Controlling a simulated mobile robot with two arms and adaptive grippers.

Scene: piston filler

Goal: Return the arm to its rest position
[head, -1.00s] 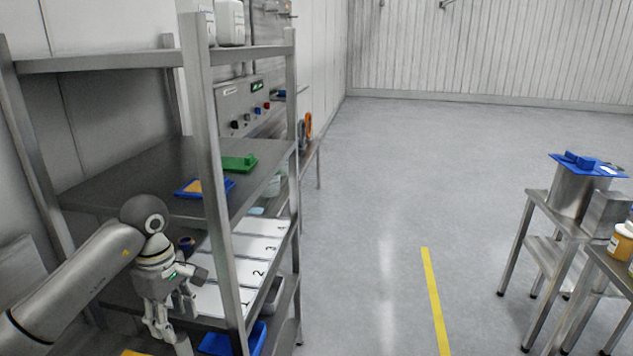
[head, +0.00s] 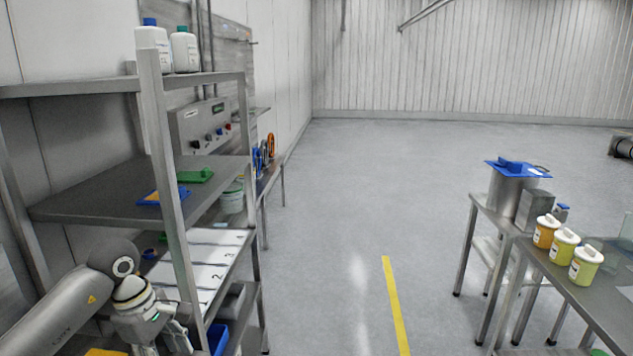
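My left arm comes in from the lower left in the head view, in front of the metal shelf rack (head: 105,198). My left gripper (head: 165,347) points down at the bottom edge of the view, beside the rack's front post. Its fingertips are cut off or hidden, so I cannot tell whether it is open or holds anything. My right arm and gripper are not in view.
The rack holds bottles (head: 154,50), a green item (head: 195,175), a blue tray (head: 163,196) and numbered white panels (head: 190,277). Yellow and orange jars (head: 563,248) stand on a table (head: 590,290) at right. The floor between (head: 330,220) is clear, with a yellow line (head: 395,305).

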